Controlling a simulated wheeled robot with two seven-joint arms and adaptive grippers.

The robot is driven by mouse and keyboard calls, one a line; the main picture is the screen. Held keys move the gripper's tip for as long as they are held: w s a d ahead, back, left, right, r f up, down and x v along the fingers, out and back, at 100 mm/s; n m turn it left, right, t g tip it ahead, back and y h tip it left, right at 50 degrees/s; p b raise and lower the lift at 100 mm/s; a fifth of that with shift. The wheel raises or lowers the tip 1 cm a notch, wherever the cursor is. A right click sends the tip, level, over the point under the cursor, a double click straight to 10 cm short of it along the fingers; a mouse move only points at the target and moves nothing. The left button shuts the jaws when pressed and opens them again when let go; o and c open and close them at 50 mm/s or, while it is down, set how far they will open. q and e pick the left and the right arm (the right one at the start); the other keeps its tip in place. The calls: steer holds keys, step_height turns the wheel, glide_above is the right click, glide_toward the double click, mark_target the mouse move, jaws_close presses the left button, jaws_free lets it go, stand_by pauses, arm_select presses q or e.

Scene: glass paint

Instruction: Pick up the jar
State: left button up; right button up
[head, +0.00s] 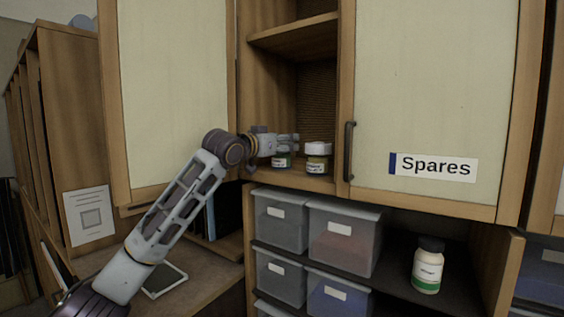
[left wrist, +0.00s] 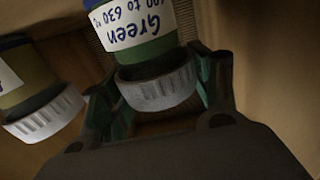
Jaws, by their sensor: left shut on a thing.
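The jar labelled "Green" (left wrist: 140,27) has a white label, green contents and a grey-white ribbed lid. In the left wrist view it appears upside down, with its lid between the fingers of my left gripper (left wrist: 165,90). In the head view the gripper (head: 286,143) reaches into the open cupboard and is shut on this jar (head: 281,161), hiding its top. The jar is upright at the lower shelf; I cannot tell whether it touches the shelf. A second jar (head: 317,160), white-lidded with a pale label, stands just right of it, also in the left wrist view (left wrist: 35,95). My right gripper is out of view.
An upper shelf (head: 295,38) is above the gripper. The cupboard door marked "Spares" (head: 430,110) is closed at the right; another door (head: 175,90) stands at the left. Clear bins (head: 343,240) and a dark-capped bottle (head: 428,266) are below.

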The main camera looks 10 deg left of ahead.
arm_select(q)
steer(key=shift+r, duration=0.15)
steer(key=shift+r+b, duration=0.75)
steer(key=shift+r, duration=4.15)
